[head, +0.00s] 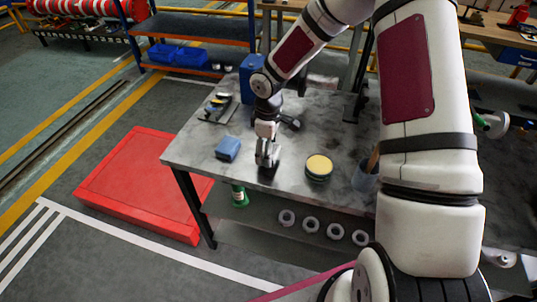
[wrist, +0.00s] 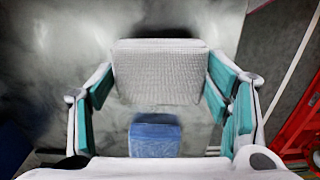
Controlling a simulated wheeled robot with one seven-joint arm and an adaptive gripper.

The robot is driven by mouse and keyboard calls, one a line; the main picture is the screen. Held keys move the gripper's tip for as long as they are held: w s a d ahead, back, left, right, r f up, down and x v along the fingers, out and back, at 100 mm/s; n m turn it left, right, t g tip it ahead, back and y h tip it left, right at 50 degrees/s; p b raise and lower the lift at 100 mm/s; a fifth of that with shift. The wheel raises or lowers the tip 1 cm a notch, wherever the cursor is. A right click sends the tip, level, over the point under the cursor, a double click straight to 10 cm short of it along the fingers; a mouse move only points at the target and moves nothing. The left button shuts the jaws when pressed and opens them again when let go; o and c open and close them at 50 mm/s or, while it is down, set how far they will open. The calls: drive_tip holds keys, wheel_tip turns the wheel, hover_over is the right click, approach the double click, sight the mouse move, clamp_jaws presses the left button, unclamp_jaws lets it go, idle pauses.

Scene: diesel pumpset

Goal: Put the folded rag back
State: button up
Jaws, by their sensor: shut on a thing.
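A pale grey block with a woven texture, which looks like the folded rag (wrist: 160,75), sits between the teal finger pads in the wrist view. My gripper (head: 267,163) is shut on it, low over the front part of the grey table (head: 200,150). The fingers also show on both sides of it in the wrist view (wrist: 160,95). In the head view the rag is mostly hidden by the gripper. I cannot tell whether it touches the table top. A blue block (head: 228,148) lies on the table just left of my gripper and also shows in the wrist view (wrist: 155,137).
A yellow-topped round tin (head: 318,167) stands right of my gripper, with a blue-grey cup (head: 365,180) further right. Small tools lie on a dark mat (head: 216,108) at the back left. A blue container (head: 252,78) stands behind. A red platform (head: 140,185) is on the floor left.

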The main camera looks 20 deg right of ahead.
wheel_tip(320, 180, down, 3)
drive_tip(key=shift+r, duration=0.2)
drive_tip(key=o, duration=1)
